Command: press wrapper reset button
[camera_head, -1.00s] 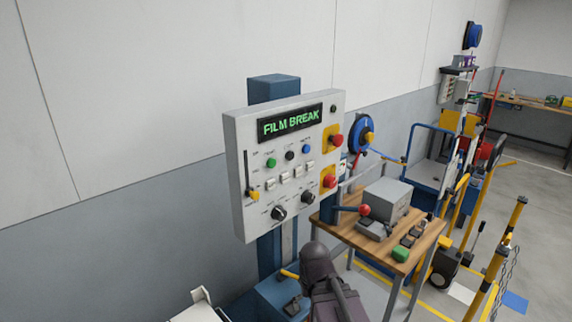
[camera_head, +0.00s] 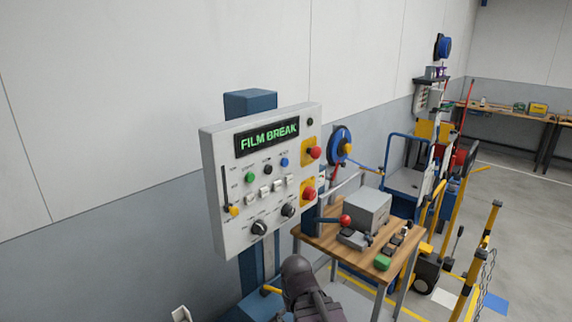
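The wrapper control panel (camera_head: 222,165) is a light grey box on a blue post, with a display (camera_head: 267,138) reading "FILM BREAK" in green. Below the display is a row of a green button (camera_head: 250,177), a black button (camera_head: 268,169) and a blue button (camera_head: 284,162). Their small labels are too blurred to read surely, so I cannot confirm which is reset. Two red mushroom buttons on yellow plates, an upper one (camera_head: 314,152) and a lower one (camera_head: 309,194), sit at the panel's right edge. A dark part of my arm shows below the panel, apart from the buttons; no gripper fingers show.
The panel also has a yellow-knobbed slider (camera_head: 233,211), white switches and two black knobs, one of them lower left (camera_head: 259,228). A wooden table (camera_head: 335,241) with a grey box (camera_head: 367,211) stands right of it. Yellow rails and carts stand farther right.

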